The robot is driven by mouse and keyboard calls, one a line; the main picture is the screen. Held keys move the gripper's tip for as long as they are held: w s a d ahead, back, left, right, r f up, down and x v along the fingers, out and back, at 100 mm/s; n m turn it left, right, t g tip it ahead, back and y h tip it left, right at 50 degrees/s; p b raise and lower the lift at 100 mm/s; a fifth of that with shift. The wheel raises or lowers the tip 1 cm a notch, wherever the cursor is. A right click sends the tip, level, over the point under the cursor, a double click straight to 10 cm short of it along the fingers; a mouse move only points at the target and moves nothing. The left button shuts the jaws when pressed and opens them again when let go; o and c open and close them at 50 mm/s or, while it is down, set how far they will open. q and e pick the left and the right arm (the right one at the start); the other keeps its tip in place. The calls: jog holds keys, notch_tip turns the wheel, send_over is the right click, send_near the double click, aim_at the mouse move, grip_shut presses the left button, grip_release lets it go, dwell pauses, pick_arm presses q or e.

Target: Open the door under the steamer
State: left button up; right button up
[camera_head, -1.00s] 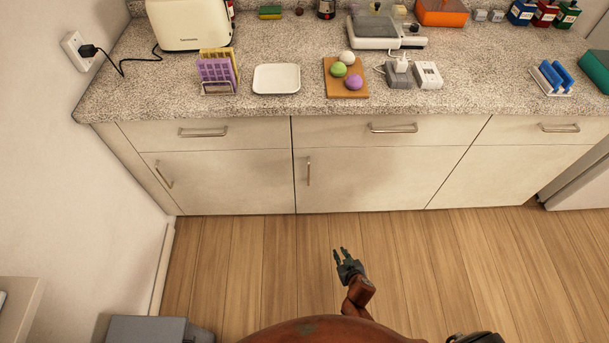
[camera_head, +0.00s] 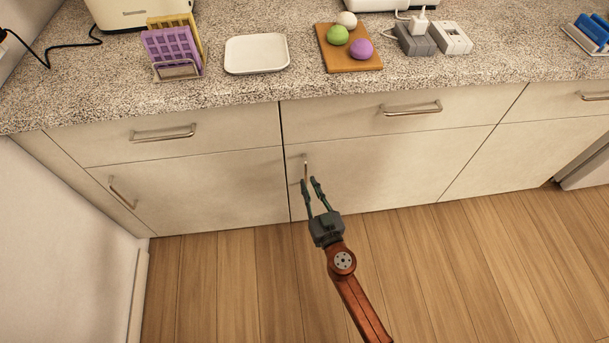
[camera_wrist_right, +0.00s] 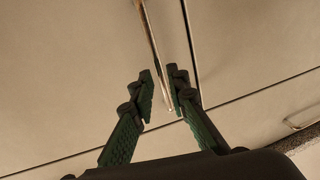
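The cream appliance (camera_head: 130,12) on the counter at the upper left may be the steamer; only its lower part shows. Below it are a drawer and a shut lower left door (camera_head: 215,195) with a handle (camera_head: 122,193) at its left edge. To the right, the lower right door (camera_head: 385,165) is shut, with an upright bar handle (camera_head: 305,168) near its left edge. My right gripper (camera_head: 310,181) is open in front of that handle's lower end. In the wrist view the bar handle (camera_wrist_right: 153,35) runs down between its fingertips (camera_wrist_right: 159,78). My left gripper is not in view.
The speckled counter (camera_head: 230,95) overhangs the fronts and holds a rack (camera_head: 178,70), a white tray (camera_head: 256,54) and a board with balls (camera_head: 362,62). Drawers with bar handles (camera_head: 411,108) sit above the doors. A wall (camera_head: 60,220) closes the left side; the wooden floor (camera_head: 470,260) is clear.

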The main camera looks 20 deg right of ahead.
aim_at(306, 178)
jog(key=shift+w+d+f, duration=0.1)
jog(key=shift+w+d, duration=0.05)
jog(key=shift+w, duration=0.95)
jog(key=shift+w+d, duration=0.1)
jog(key=shift+w, duration=1)
jog(key=shift+c, duration=0.3)
grip_shut()
jog(key=shift+a, duration=0.1)
